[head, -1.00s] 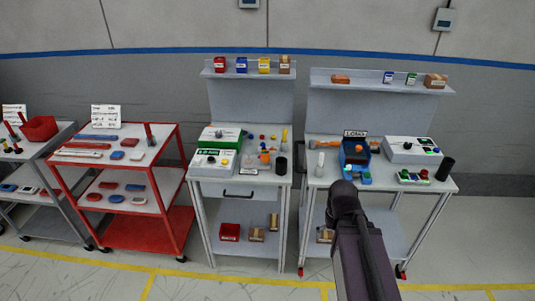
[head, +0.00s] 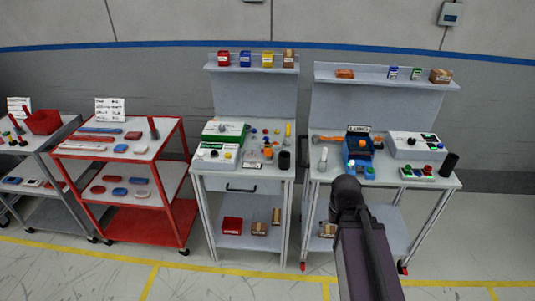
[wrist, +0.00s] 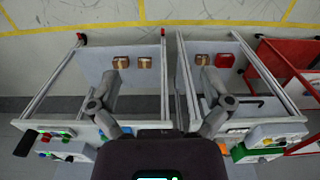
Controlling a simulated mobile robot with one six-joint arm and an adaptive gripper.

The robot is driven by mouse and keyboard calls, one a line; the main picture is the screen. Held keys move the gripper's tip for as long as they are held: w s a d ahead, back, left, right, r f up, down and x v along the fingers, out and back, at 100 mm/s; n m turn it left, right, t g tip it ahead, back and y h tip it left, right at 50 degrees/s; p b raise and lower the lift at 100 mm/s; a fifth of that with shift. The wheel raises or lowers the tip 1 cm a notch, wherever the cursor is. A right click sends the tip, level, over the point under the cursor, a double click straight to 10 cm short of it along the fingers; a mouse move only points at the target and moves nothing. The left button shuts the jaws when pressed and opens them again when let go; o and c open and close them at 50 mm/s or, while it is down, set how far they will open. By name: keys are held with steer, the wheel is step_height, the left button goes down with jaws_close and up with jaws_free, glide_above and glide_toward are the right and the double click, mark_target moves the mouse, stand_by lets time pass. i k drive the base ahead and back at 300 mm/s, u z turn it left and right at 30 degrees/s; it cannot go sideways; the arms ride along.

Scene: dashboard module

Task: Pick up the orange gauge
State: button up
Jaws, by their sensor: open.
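A small orange piece (head: 267,152) stands on the top of the middle grey workstation in the head view, near its right side. It may be the orange gauge, but it is too small to be sure. A dark cylinder stands just right of it. My gripper (wrist: 161,64) shows in the wrist view with its two fingers wide apart and nothing between them. The fingers hang over the gap between two grey workstations. In the head view my dark arm reaches in front of the right workstation, and its fingers are hidden there.
The right workstation (head: 308,180) holds a blue bin (head: 352,157), an orange-handled tool (head: 328,139) and a white box (head: 412,146). A red cart (head: 110,201) stands left of the middle workstation (head: 205,181). The floor in front is clear.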

mark_target(269, 153)
steer(key=u, duration=0.5)
steer(key=i, duration=1.15)
steer(key=u, duration=0.85)
